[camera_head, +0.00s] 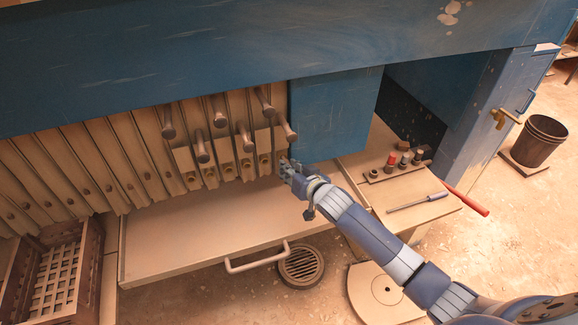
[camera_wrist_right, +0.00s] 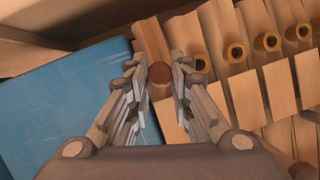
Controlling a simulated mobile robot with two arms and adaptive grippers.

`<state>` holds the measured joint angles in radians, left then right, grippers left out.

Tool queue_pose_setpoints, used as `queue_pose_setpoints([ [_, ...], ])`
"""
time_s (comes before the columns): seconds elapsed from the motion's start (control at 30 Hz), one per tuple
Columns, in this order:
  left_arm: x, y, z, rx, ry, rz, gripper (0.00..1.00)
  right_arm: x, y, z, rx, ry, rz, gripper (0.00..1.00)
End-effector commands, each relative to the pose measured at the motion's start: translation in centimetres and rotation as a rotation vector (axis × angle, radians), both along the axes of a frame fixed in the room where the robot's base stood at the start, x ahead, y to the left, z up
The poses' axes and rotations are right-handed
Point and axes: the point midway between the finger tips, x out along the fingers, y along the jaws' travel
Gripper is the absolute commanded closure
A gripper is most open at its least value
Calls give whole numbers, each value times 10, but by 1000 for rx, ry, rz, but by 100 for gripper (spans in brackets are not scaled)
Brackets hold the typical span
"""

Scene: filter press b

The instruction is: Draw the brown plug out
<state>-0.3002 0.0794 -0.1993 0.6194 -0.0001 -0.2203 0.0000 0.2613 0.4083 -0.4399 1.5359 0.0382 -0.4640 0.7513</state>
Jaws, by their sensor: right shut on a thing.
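The brown plug (camera_wrist_right: 160,75) shows its round dark end between the two fingers of my right gripper (camera_wrist_right: 160,68) in the right wrist view. The gripper is shut on it. The plug sits in front of the end plate, beside the blue block; whether it is still seated in its hole cannot be told. In the head view my right gripper (camera_head: 287,166) is at the lower right end of the plate row and hides the plug. My left gripper is not in view.
Several brass-ringed holes (camera_wrist_right: 235,52) line the neighbouring plates. Handles (camera_head: 287,127) stick out above them. A blue block (camera_head: 330,115) stands right of the plates. A drip tray (camera_head: 190,240) lies below. A side shelf holds a screwdriver (camera_head: 417,203) and a rack of small plugs (camera_head: 397,170).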

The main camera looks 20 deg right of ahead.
Motion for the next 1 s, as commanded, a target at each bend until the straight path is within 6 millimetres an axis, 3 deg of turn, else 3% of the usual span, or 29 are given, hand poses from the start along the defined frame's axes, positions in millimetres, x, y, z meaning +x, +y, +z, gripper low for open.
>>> queue_pose_setpoints([
  [1.0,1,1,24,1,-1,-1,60,-39,-1,1,1,0,0,100],
])
